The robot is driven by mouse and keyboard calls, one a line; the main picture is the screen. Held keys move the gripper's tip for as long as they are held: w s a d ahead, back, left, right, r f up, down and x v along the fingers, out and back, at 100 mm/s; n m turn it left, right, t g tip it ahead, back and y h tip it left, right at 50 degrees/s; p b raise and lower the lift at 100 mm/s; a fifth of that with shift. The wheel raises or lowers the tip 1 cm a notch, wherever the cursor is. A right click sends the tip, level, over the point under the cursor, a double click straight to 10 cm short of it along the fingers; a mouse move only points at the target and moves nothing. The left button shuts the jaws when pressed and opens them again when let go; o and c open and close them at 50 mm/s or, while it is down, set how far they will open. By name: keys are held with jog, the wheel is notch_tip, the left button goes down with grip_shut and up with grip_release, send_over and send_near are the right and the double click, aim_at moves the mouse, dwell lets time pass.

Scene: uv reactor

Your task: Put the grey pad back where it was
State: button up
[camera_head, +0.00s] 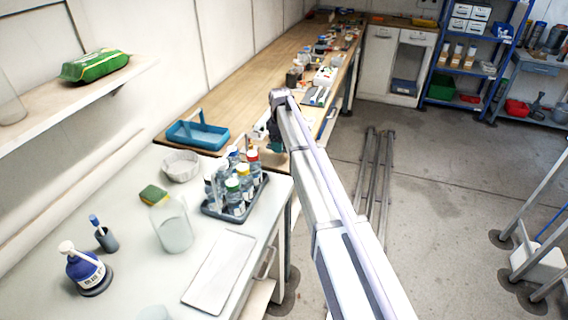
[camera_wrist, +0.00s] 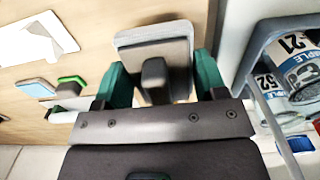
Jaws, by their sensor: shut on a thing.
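The grey pad (camera_wrist: 153,40) is a light grey block with a darker grey front face and a dark knob. In the wrist view it sits between the green fingers of my gripper (camera_wrist: 160,78), which is shut on it. The wooden bench top shows behind the pad; I cannot tell whether the pad touches it. In the head view my gripper (camera_head: 272,140) is at the near end of the wooden bench (camera_head: 235,90), just beyond the bottle rack, and my arm hides the pad there.
A grey rack (camera_head: 215,213) of several capped bottles stands close to my gripper; it also shows at right in the wrist view (camera_wrist: 252,50). A blue tray (camera_head: 197,134) lies to the left. A white cut-out plate (camera_wrist: 38,38) lies on the wood.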

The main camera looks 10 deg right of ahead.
aim_at(281, 159)
notch_tip(281, 159, down, 6)
jog(key=b, duration=0.4)
jog(key=shift+r, duration=0.4)
jog(key=shift+f, duration=0.3)
jog(key=o, duration=0.9)
jog(key=shift+r, duration=0.1)
jog(key=shift+c, duration=0.2)
